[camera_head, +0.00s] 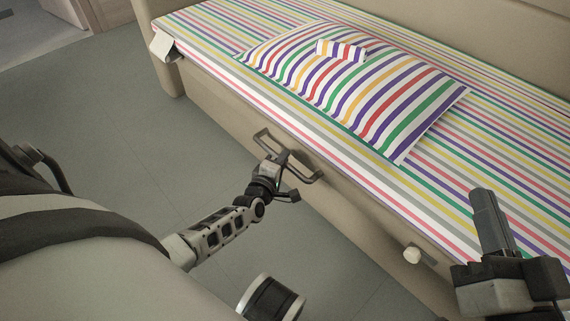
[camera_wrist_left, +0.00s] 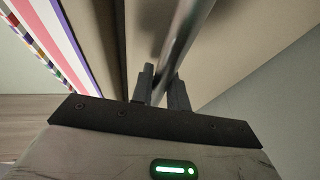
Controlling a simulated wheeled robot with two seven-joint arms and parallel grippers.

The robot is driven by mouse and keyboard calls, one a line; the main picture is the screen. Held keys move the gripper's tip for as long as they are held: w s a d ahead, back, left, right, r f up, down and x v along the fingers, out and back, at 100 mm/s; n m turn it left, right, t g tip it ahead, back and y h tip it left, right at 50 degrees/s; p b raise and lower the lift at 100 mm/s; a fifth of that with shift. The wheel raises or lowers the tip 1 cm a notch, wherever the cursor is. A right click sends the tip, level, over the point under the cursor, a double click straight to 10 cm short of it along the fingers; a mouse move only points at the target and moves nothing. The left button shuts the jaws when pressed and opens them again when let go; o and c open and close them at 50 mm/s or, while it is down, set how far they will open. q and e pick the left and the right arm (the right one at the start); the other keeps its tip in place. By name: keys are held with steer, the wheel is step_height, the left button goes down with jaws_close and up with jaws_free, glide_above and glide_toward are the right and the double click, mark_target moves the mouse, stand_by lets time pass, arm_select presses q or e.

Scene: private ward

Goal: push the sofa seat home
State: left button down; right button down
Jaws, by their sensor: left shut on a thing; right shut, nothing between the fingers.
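The sofa seat (camera_head: 225,95) has a striped cover and a beige front panel, and runs diagonally from upper left to lower right in the head view. A dark metal bar handle (camera_head: 303,163) is fixed to that front panel. My left gripper (camera_head: 283,172) is at the handle, shut on its bar. In the left wrist view the metal bar (camera_wrist_left: 186,38) passes between the two dark fingers (camera_wrist_left: 161,88). My right gripper (camera_head: 491,222) is shut and empty, above the seat's near edge at the lower right.
A striped pillow (camera_head: 390,95) with a small striped roll (camera_head: 341,50) lies on the seat. A beige armrest (camera_head: 160,60) stands at the far left end. The grey floor (camera_head: 120,120) left of the seat is clear.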

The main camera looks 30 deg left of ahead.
arm_select(q)
steer(key=shift+w+d+r, duration=0.1)
steer(key=shift+w, duration=0.4)
arm_select(e)
steer(key=shift+d+r, duration=0.15)
steer(key=shift+d, duration=0.05)
steer(key=shift+w+r, duration=0.1)
steer(key=shift+r, duration=0.05)
arm_select(q)
steer(key=c, duration=1.4)
jaws_free()
steer(key=shift+w, duration=0.1)
steer(key=shift+o, duration=0.2)
arm_select(e)
steer(key=shift+w, duration=0.1)
